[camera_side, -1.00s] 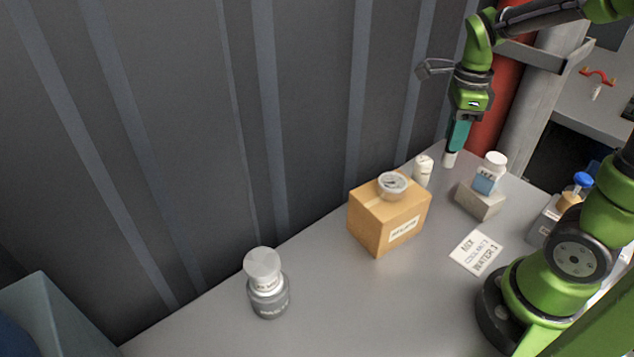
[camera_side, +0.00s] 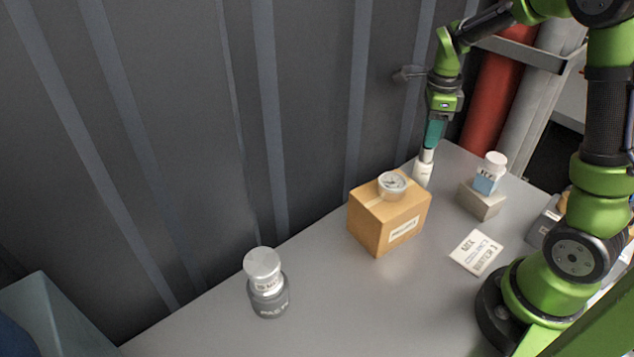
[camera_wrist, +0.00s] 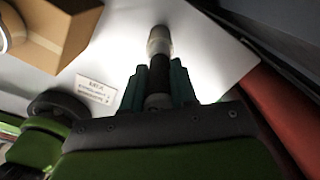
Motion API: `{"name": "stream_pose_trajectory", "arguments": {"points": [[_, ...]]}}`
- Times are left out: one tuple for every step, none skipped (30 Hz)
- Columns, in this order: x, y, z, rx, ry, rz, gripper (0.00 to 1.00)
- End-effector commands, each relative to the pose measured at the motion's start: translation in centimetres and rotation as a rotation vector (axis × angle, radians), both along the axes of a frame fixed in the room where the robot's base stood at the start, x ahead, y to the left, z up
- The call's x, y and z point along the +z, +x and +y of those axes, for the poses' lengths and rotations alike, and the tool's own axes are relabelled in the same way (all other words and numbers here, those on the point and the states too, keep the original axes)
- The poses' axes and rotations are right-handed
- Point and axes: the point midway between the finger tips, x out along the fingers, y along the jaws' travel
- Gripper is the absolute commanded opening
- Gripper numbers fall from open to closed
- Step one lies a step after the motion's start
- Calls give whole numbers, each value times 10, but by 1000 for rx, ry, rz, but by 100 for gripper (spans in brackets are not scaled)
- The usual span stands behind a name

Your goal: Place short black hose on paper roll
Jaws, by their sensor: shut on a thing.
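My gripper (camera_side: 432,142) has teal fingers and points down behind the cardboard box in the side view. It is shut on the short black hose (camera_wrist: 159,73), which shows between the fingers in the wrist view with pale end fittings. In the side view, the hose's pale lower end (camera_side: 427,155) sticks out below the fingers. The paper roll (camera_side: 421,174) is a white upright cylinder on the table, partly hidden by the box. The hose end is right over the roll's top in the side view; I cannot tell whether they touch.
The cardboard box (camera_side: 385,227) with a round gauge (camera_side: 392,184) on top stands close to the roll. A white-capped bottle (camera_side: 489,176) sits on a grey block (camera_side: 481,202) to the right. A label card (camera_side: 476,253) lies in front. The ribbed wall (camera_side: 310,110) is close behind.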

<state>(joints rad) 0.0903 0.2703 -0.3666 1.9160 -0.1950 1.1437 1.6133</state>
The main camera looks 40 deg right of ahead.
Motion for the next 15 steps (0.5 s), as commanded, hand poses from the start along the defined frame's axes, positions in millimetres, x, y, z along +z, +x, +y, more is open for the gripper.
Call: {"name": "stream_pose_trajectory", "arguments": {"points": [[0,0,0,0,0,0,0],[-1,0,0,0,0,0,0],[-2,0,0,0,0,0,0],[-3,0,0,1,-1,1,0],[-4,0,0,1,-1,1,30],[-3,0,0,1,0,0,36],[-3,0,0,1,0,0,41],[-3,0,0,1,0,0,45],[-3,0,0,1,0,0,52],[-3,0,0,1,0,0,53],[-3,0,0,1,0,0,53],[-3,0,0,1,0,0,53],[-3,0,0,1,0,0,53],[-3,0,0,1,0,0,53],[-3,0,0,1,0,0,53]]}}
